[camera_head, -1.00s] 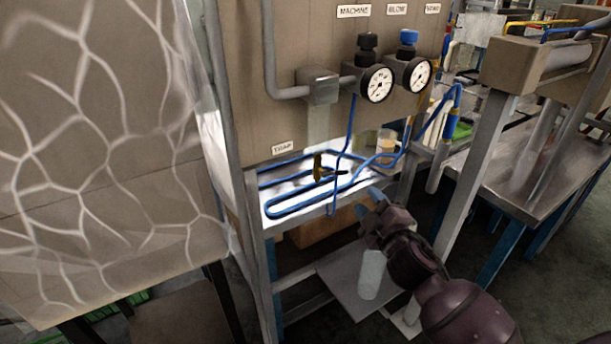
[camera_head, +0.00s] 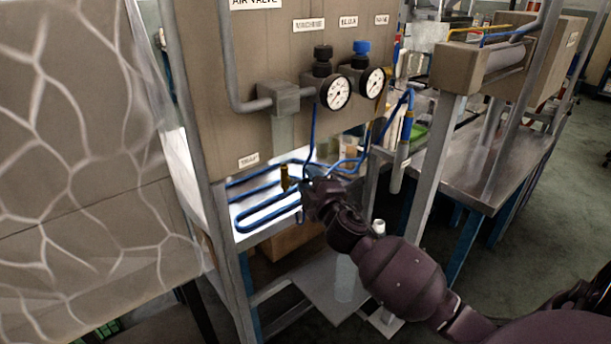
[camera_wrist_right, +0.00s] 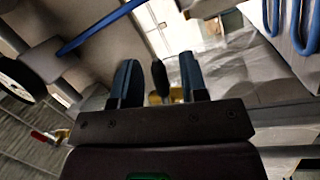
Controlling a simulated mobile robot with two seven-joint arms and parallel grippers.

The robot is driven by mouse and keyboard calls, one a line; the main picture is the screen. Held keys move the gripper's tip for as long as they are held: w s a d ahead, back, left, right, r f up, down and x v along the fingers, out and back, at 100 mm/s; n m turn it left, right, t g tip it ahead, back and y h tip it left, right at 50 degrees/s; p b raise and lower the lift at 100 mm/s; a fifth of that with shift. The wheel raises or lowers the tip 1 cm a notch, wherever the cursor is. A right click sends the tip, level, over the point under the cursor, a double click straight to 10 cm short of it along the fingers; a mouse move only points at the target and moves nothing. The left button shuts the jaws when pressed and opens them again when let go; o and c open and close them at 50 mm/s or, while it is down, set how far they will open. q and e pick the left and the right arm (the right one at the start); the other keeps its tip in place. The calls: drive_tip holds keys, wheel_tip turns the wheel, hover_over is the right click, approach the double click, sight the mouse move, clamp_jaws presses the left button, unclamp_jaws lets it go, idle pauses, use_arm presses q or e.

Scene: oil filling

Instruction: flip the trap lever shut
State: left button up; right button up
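The brass trap valve (camera_head: 285,178) stands above the blue tubing, below the small "TRAP" label (camera_head: 248,160). In the head view its lever is hidden behind my right gripper (camera_head: 312,190), which is close to the valve's right side. In the right wrist view the black tip of the trap lever (camera_wrist_right: 160,77) shows between the two fingers of my right gripper (camera_wrist_right: 160,75). The fingers are apart, with a gap on both sides of the lever. Brass (camera_wrist_right: 172,97) shows behind the fingers. My left gripper is not in view.
Blue tubes (camera_head: 262,212) run over the bright shelf. Two gauges (camera_head: 336,93) with knobs are on the panel above. A clear bottle (camera_head: 346,280) stands on the lower shelf. A grey metal post (camera_head: 432,165) stands to the right of my arm.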

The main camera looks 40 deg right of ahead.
drive_tip(key=shift+x, duration=1.1)
drive_tip(key=shift+c, duration=0.2)
clamp_jaws()
drive_tip(key=shift+r+n+t+y, duration=0.2)
drive_tip(key=shift+r+n, duration=0.2)
drive_tip(key=shift+n, duration=0.65)
drive_tip(key=shift+r+n+t+y, duration=0.15)
drive_tip(key=shift+r+n, duration=0.3)
drive_tip(key=shift+n, duration=0.6)
drive_tip(key=shift+o, duration=0.2)
unclamp_jaws()
drive_tip(key=v, duration=1)
drive_tip(key=shift+s, duration=0.4)
